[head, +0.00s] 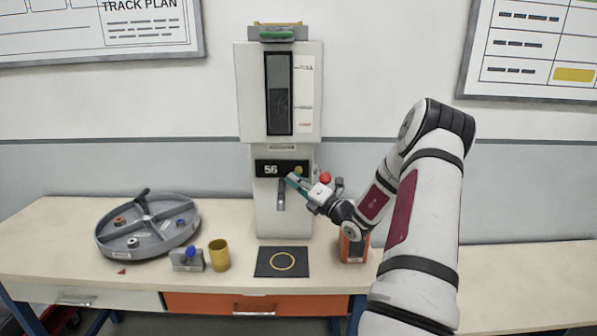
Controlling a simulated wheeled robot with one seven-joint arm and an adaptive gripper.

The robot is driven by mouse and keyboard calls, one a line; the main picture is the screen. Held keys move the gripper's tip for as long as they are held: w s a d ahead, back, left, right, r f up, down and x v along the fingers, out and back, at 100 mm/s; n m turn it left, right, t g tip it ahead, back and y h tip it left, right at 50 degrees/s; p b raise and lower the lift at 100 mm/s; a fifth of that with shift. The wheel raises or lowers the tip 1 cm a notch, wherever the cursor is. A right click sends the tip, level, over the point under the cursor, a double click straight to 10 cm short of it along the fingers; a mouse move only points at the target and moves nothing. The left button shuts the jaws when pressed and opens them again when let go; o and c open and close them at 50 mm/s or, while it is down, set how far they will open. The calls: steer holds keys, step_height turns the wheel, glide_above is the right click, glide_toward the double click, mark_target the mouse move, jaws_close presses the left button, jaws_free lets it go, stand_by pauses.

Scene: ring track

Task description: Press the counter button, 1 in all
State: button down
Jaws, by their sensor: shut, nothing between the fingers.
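A tall white dispenser machine (245,100) stands on the table against the wall. Its black counter panel (282,163) shows the number 56. A small yellowish button (299,169) sits at the right of this panel. My gripper (292,180) is shut and empty, reaching in from the right. Its tip is at the panel's lower edge, just below and left of the button in the picture. I cannot tell whether it touches the machine. A red round knob (325,178) shows just right of the machine, above my gripper; what bears it is partly hidden.
A grey divided round tray (150,239) lies left, with a small grey block with a blue knob (188,258) and a yellow cup (219,255) nearby. A black mat with a yellow ring (282,262) lies before the machine. An orange box (352,249) is partly behind my arm.

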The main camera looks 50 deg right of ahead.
steer(key=shift+s+d+r+h, duration=0.4)
steer(key=shift+s+d+r, duration=0.25)
steer(key=shift+s+d, duration=0.3)
steer(key=shift+s+a, duration=0.1)
steer(key=s+a+p, duration=0.1)
steer(key=a, duration=0.1)
steer(key=s+a+p, duration=0.1)
steer(key=s+a, duration=0.1)
steer(key=shift+s+a+f+p, duration=0.1)
steer(key=shift+a+f+p, duration=0.05)
steer(key=shift+p, duration=0.25)
steer(key=shift+a, duration=0.1)
